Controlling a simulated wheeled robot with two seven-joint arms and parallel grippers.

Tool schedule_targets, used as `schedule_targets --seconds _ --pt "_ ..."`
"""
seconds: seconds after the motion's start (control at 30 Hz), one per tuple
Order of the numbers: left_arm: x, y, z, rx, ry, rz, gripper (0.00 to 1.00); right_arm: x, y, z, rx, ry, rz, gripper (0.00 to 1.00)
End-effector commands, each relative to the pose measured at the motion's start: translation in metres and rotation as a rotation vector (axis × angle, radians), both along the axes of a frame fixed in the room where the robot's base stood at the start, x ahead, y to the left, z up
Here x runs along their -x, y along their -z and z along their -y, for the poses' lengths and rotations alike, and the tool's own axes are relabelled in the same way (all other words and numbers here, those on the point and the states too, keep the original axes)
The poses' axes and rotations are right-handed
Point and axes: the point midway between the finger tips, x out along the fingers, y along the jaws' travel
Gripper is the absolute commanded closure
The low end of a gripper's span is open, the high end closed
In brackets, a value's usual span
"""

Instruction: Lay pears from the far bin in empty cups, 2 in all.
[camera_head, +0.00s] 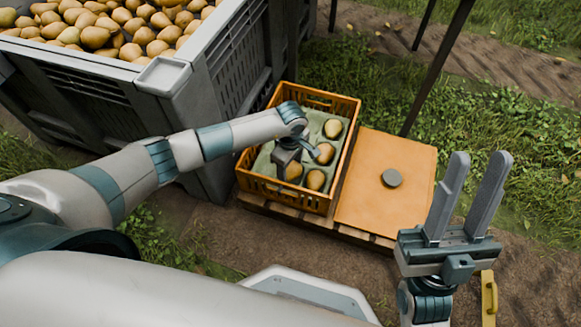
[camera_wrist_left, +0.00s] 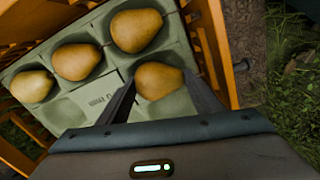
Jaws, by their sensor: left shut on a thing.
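The far bin (camera_head: 165,75) is a large grey crate heaped with yellow-brown pears at the upper left in the head view. A green cup tray (camera_head: 263,165) lies in an orange crate (camera_head: 246,176). My left gripper (camera_wrist_left: 160,88) is down in the crate, shut on a pear (camera_wrist_left: 158,80) at the tray's second row. Whether this pear touches its cup is unclear. Three other pears (camera_wrist_left: 137,31) (camera_wrist_left: 77,62) (camera_wrist_left: 33,86) lie in one row of cups. An empty cup (camera_wrist_left: 62,113) shows at lower left in the wrist view. My right gripper (camera_head: 478,170) is open and empty, pointing up.
An orange board (camera_head: 365,215) with a dark grey disc (camera_head: 391,179) lies to the right of the crate on a wooden pallet (camera_head: 285,213). Dark posts (camera_head: 438,65) stand behind it. Grass and bare soil surround these. The bin stands close to the crate's left.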

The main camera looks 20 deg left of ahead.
Motion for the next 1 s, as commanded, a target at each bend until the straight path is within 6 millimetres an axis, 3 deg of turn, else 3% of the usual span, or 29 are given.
schedule_targets --seconds 0.87,0.9,1.0 --pt "-0.0003 0.0083 0.0 0.0 0.0 0.001 0.66 0.0 0.0068 0.0 0.0 0.0 0.0 0.69" --pt "-0.0003 0.0083 0.0 0.0 0.0 0.001 0.38 0.0 0.0068 0.0 0.0 0.0 0.0 0.69" --pt "-0.0003 0.0083 0.0 0.0 0.0 0.001 0.19 0.0 0.0068 0.0 0.0 0.0 0.0 0.69"
